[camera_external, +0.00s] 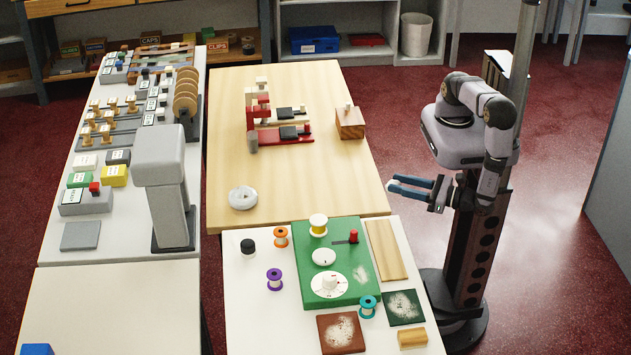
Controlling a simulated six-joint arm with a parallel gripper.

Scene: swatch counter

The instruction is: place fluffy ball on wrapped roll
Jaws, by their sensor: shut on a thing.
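My gripper (410,188) has long blue fingers and is at the right, held out in the air just past the right edge of the wooden table. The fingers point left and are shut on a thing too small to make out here. I cannot pick out a fluffy ball for certain anywhere. A pale grey, ring-shaped roll (242,198) lies flat near the front left of the wooden table, well to the left of my gripper. It may be the wrapped roll; its wrapping is not clear. Nothing rests on it.
The wooden table (290,180) is mostly bare around the roll. A red stand (280,135) and a wooden block (350,122) stand farther back. In front, a green board (345,290) holds dials, with spools around it. A tall grey machine (160,160) stands left.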

